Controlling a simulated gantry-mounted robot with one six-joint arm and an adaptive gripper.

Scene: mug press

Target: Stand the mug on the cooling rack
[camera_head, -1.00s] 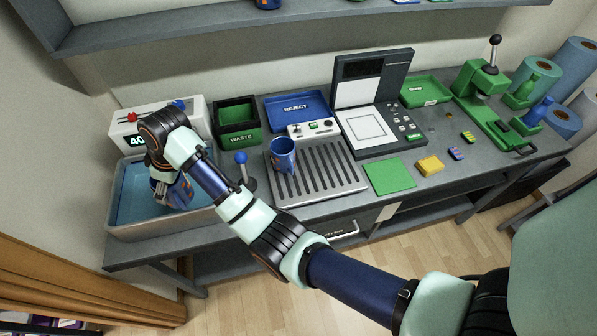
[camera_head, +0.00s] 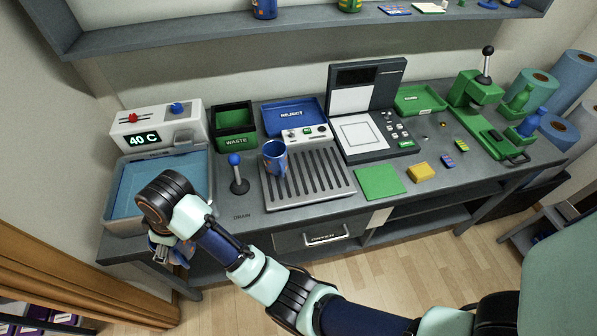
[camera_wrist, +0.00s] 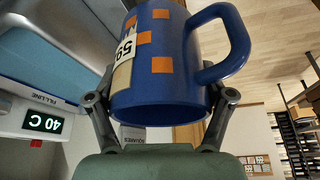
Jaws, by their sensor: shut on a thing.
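My gripper (camera_wrist: 158,115) is shut on a blue mug (camera_wrist: 160,75) with orange squares and a pale printed label; its fingers press on both sides and the handle points right in the wrist view. In the head view my gripper (camera_head: 168,252) hangs in front of the water tank's near edge, left of the bench middle, and the held mug is mostly hidden by my wrist. The cooling rack (camera_head: 322,182), a grey slatted tray, lies mid-bench. Another blue mug (camera_head: 275,157) stands on its back left part.
The water tank (camera_head: 112,215) sits at the left under a unit reading 40 C (camera_head: 150,138). A blue-knobbed drain lever (camera_head: 238,175) stands between tank and rack. A green mat (camera_head: 380,181) lies right of the rack. The rack's middle and right are clear.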

